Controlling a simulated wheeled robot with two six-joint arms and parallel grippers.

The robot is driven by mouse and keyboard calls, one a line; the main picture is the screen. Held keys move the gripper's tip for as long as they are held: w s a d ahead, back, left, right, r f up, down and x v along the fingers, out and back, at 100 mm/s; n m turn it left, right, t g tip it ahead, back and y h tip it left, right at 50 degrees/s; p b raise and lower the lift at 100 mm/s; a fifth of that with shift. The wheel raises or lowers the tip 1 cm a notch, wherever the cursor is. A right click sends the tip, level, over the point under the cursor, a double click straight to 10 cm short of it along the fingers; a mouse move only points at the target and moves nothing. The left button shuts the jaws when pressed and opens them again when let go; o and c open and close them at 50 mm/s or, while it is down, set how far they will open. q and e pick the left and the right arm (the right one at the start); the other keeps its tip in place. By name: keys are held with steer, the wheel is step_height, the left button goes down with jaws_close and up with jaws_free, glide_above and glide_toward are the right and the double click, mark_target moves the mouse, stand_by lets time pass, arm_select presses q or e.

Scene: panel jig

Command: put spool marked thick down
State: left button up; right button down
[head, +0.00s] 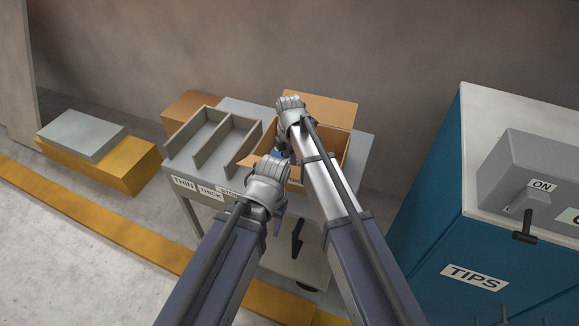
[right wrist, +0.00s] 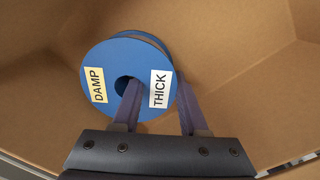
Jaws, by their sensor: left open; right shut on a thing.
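The spool marked THICK (right wrist: 147,62) is blue, and a second label on its face reads DAMP. In the right wrist view it is inside a cardboard box. My right gripper (right wrist: 160,110) is shut on it, one finger at the centre hole and the other outside the rim. In the head view my right gripper (head: 290,108) is over the cardboard box (head: 318,98). A bit of blue shows low in the box, between my arms. My left gripper (head: 268,172) is open near the box's front left corner; its fingers are mostly hidden.
A grey divided tray (head: 197,150) stands left of the box on a cart (head: 363,150), above labels THIN, THICK and a partly hidden one. Another brown box (head: 190,105) is behind it. A blue TIPS cabinet (head: 430,215) with a grey switch box (head: 540,175) stands at right.

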steer(key=shift+f, duration=0.1)
steer(key=shift+c, duration=2.2)
jaws_free()
steer(key=shift+r, duration=0.2)
step_height(320, 180, up, 12)
steer(key=p, duration=1.2)
